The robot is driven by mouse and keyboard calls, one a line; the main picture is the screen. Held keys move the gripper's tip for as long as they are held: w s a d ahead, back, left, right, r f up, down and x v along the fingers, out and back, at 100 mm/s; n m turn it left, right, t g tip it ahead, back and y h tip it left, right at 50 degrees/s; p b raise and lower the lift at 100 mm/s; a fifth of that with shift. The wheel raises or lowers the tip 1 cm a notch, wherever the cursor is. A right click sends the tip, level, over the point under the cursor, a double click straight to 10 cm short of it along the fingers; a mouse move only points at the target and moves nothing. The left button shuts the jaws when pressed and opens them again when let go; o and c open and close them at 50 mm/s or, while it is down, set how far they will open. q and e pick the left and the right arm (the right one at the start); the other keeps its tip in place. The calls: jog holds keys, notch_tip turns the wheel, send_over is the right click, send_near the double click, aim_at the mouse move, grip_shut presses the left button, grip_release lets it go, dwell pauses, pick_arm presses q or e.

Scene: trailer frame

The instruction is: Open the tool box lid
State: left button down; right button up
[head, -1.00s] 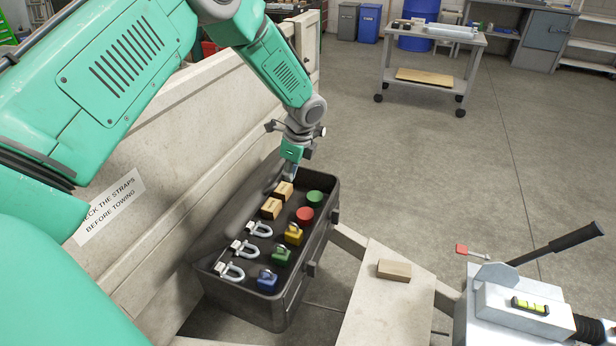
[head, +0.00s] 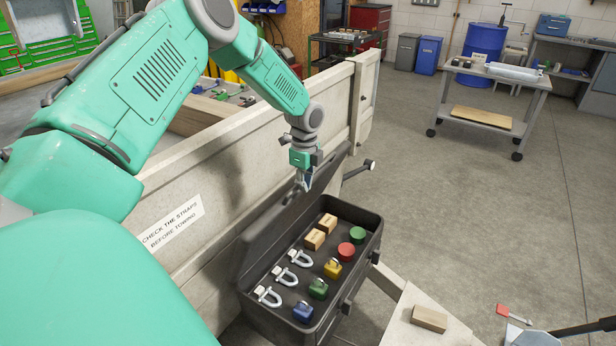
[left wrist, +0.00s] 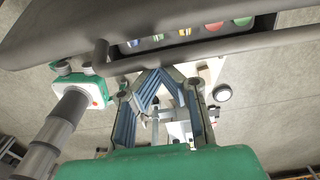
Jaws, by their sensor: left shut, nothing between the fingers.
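The dark grey tool box (head: 335,325) stands beside the trailer's side wall in the head view. Its lid (head: 262,238) is open, standing up and leaning toward the wall. Inside are wooden blocks (head: 314,239), shackles (head: 285,275), padlocks (head: 318,288), and a red (head: 346,250) and a green round piece (head: 358,234). My left gripper (head: 301,192) is shut and empty, close to the lid's upper edge; I cannot tell whether it touches. My right gripper is not in view.
The pale trailer wall (head: 240,135) with a sign (head: 173,222) runs behind the box. A wooden block (head: 429,318) lies on the pale beam (head: 400,330) at right. A cart (head: 490,95) stands farther back. The floor between is clear.

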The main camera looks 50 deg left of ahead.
pick_arm(q)
jog(key=w+d, duration=0.1)
jog(key=d, duration=0.3)
notch_tip(320, 180, up, 9)
jog(key=a, duration=0.1)
jog(key=shift+a, duration=0.3)
jog(key=shift+s+f, duration=0.1)
jog(key=shift+s, duration=0.05)
